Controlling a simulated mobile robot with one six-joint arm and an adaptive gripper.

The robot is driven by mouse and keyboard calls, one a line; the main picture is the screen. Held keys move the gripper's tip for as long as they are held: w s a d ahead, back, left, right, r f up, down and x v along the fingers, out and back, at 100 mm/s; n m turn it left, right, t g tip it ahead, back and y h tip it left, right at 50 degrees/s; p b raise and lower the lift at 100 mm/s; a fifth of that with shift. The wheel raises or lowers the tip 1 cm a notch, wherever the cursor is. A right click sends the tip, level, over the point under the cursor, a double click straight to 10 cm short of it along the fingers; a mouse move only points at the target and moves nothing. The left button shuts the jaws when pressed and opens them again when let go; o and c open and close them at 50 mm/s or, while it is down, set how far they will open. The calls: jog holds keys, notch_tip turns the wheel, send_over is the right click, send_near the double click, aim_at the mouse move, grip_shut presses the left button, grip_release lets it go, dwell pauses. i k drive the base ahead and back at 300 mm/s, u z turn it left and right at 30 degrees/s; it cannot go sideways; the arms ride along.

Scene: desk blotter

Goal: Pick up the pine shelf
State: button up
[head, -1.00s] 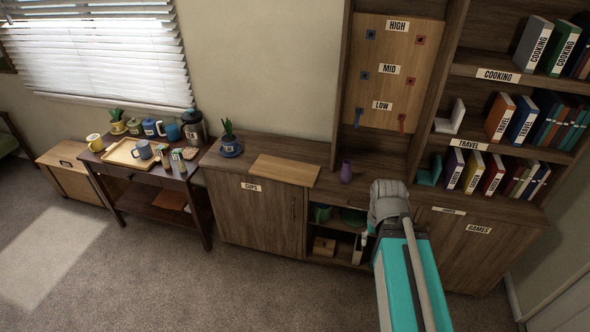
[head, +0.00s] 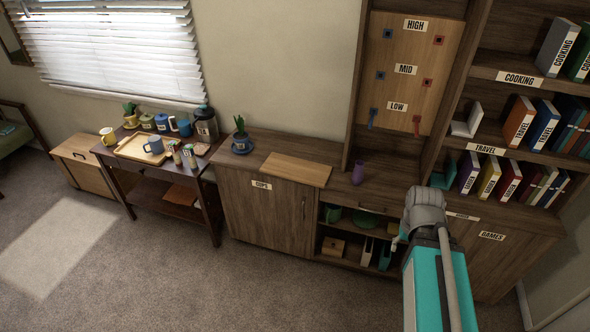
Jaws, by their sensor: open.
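The pine shelf (head: 297,169) is a flat, light wooden board lying on top of the dark wooden cabinet (head: 262,215), left of the purple vase. It is clear on top. A light wooden back panel (head: 412,60) stands behind, marked HIGH, MID and LOW. It has blue and red sockets at each level, with a blue peg (head: 372,118) and a red peg (head: 417,125) sticking out at LOW. My gripper (head: 398,240) is mostly hidden behind my arm's grey joint; only a small part shows. It is right of the pine shelf, apart from it, and open.
A purple vase (head: 358,172) stands right of the board, and a potted plant on a blue saucer (head: 242,149) stands left of it. A side table (head: 130,172) holds a tray and mugs. Bookshelves (head: 510,143) rise at right. The carpet in front is clear.

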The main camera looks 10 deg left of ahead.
aim_at(312, 173)
jog(key=z, duration=0.05)
jog(key=i, duration=1)
jog(key=u, duration=0.05)
